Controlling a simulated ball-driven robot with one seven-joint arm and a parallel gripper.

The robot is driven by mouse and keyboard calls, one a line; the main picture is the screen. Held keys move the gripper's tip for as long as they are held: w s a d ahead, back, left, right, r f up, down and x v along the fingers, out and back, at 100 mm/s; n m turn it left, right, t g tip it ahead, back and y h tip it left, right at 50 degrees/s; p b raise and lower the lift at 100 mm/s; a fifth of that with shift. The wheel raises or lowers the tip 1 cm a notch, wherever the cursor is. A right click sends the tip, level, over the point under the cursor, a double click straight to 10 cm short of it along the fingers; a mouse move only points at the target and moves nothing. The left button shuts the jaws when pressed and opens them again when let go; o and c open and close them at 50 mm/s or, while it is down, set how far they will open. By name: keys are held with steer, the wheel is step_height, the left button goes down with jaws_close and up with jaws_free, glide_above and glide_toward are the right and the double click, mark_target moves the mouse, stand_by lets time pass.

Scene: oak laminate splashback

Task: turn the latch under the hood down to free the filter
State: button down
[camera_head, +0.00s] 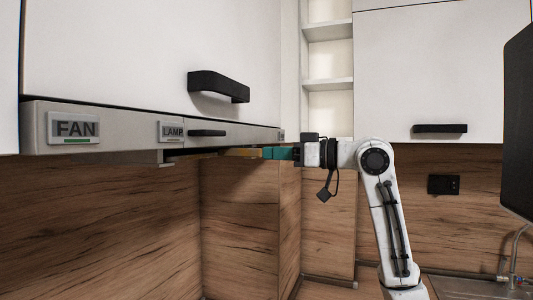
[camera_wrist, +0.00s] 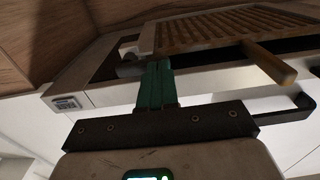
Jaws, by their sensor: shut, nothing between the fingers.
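The hood (camera_head: 110,128) is a thin grey unit under the white cabinet. In the wrist view, the brown slatted filter (camera_wrist: 215,28) sits in its underside. A tan bar that looks like the latch (camera_wrist: 270,62) sticks out from the filter's near edge; a tan piece, probably the same bar, shows under the hood in the head view (camera_head: 240,152). My gripper (camera_head: 265,153) is just under the hood's front edge, teal fingers shut and empty. In the wrist view, my gripper (camera_wrist: 157,66) is left of the bar, apart from it, its tips near the filter's corner. I cannot tell whether they touch the hood.
FAN (camera_head: 75,128) and LAMP (camera_head: 171,131) labels mark the hood front. A black cabinet handle (camera_head: 218,86) juts out above it. Open shelves (camera_head: 328,85) stand behind my arm, and a sink with a tap (camera_head: 515,262) is at lower right. Space below the hood is clear.

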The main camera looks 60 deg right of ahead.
steer(key=shift+w, duration=0.2)
steer(key=shift+f+b, duration=0.35)
steer(key=shift+f, duration=0.25)
stand_by(0.4)
steer(key=shift+w+d+f+b, duration=0.15)
steer(key=shift+f+b, duration=0.1)
steer(key=shift+f, duration=0.15)
steer(key=shift+s+d+f+b, duration=0.1)
steer(key=shift+d+f+b, duration=0.1)
steer(key=shift+f, duration=0.2)
stand_by(0.4)
steer(key=shift+w+d+f, duration=0.1)
steer(key=shift+d+f, duration=0.45)
stand_by(1.0)
steer(key=shift+d+f, duration=0.25)
steer(key=shift+d, duration=0.45)
stand_by(0.5)
steer(key=shift+b, duration=0.3)
steer(key=s+f+b, duration=0.1)
steer(key=s+f, duration=0.1)
steer(key=s, duration=0.6)
steer(key=shift+d+b, duration=0.35)
steer(key=shift+b, duration=0.05)
steer(key=shift+s, duration=0.1)
stand_by(0.7)
